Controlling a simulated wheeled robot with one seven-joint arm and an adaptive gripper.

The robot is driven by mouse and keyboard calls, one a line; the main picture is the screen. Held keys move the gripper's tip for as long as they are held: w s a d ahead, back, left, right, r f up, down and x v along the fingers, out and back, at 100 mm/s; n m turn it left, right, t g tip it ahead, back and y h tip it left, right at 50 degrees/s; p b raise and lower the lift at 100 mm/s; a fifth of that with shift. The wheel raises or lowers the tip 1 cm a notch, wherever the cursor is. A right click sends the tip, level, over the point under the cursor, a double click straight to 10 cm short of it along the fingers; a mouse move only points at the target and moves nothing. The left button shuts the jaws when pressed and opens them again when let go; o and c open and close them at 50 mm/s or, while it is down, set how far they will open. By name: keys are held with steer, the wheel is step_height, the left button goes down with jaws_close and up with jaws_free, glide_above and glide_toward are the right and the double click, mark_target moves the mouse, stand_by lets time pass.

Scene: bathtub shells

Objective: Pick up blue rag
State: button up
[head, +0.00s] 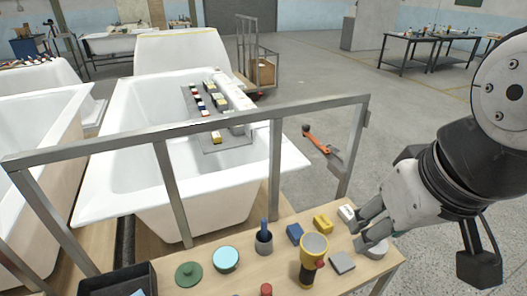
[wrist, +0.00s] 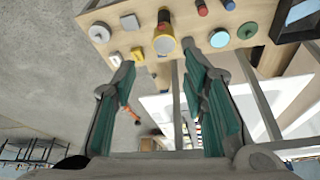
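A small folded blue piece, which looks like the blue rag (head: 294,233), lies on the wooden table between a cup holding a blue-handled tool (head: 264,240) and a yellow piece (head: 322,223). In the wrist view I cannot clearly make out the rag. My gripper (head: 357,233) is at the right end of the table, to the right of the rag and apart from it. In the wrist view its two teal-padded fingers (wrist: 158,58) are spread wide with nothing between the pads.
A yellow flashlight (head: 313,258) stands in front of the rag. A grey piece (head: 342,262), a round grey disc (head: 376,248), a white piece (head: 346,213), a teal jar (head: 225,258) and a green lid (head: 189,273) are around. A metal rail (head: 200,126) rises behind, before white bathtubs (head: 100,190).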

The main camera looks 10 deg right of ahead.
steer(key=o, duration=0.4)
steer(key=shift+w, duration=0.15)
steer(key=o, duration=0.5)
steer(key=w+f+m+b, duration=0.1)
steer(key=w, duration=0.2)
steer(key=w+f+m+b, duration=0.1)
steer(key=w, duration=0.2)
steer(key=w+f+m+g+b, duration=0.1)
steer(key=w+f+b, duration=0.1)
steer(key=shift+w+m, duration=0.3)
steer(key=shift+w, duration=0.1)
steer(key=shift+c, duration=0.2)
steer(key=m+g+b, duration=0.3)
steer(key=m+b, duration=0.7)
steer(key=m, duration=0.1)
glide_above(297, 231)
step_height(297, 231, down, 25)
steer(key=f, duration=0.6)
steer(key=f+b, duration=0.1)
steer(key=f, duration=0.2)
steer(key=shift+w+a, duration=0.25)
steer(key=shift+w, duration=0.1)
steer(key=shift+s+d+f+b, duration=0.1)
steer(key=shift+s+f+b, duration=0.2)
steer(key=shift+f, duration=1)
steer(key=shift+s+d+f+b, duration=0.1)
steer(key=shift+f+b, duration=0.25)
steer(key=shift+f, duration=0.9)
